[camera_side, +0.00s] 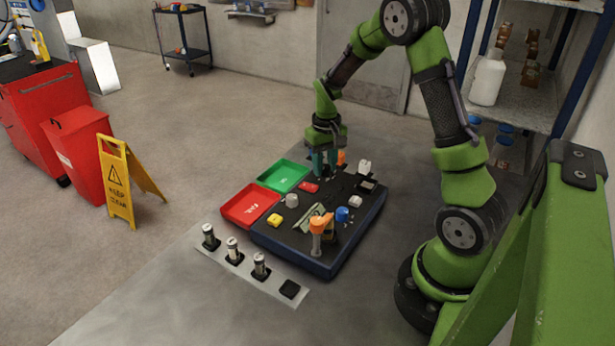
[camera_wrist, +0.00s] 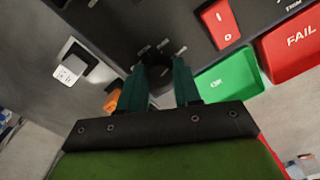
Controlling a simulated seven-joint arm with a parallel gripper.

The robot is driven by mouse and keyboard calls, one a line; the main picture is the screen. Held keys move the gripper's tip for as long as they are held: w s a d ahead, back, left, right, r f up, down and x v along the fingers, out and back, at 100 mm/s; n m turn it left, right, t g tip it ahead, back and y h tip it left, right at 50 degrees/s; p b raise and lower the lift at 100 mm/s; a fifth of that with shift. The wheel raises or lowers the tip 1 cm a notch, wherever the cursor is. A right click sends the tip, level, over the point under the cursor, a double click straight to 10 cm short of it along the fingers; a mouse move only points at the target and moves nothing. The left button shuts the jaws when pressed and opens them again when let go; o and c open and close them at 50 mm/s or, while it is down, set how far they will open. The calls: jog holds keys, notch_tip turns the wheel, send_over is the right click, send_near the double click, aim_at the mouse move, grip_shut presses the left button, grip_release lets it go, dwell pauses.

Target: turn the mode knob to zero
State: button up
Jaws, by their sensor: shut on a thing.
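The mode knob (camera_wrist: 150,56) is a small black knob with faint printed labels around it, on the dark panel. In the wrist view it sits between the tips of my gripper (camera_wrist: 160,75), whose teal fingers are shut on it and cover part of it. I cannot read where its pointer stands. In the side view my gripper (camera_side: 325,163) points straight down at the far part of the dark panel (camera_side: 290,243), and the knob is hidden behind the fingers.
A red rocker switch (camera_wrist: 220,22) lies to the right of the knob. The green tray (camera_side: 283,176) and red FAIL tray (camera_side: 250,204) are at the panel's left. An orange part (camera_side: 341,157) and a white switch (camera_side: 365,167) stand close to my gripper.

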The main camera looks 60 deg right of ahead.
aim_at(325, 166)
jog(key=shift+m, duration=1.5)
jog(key=o, duration=1)
jog(key=shift+o, duration=0.2)
notch_tip(325, 166, up, 17)
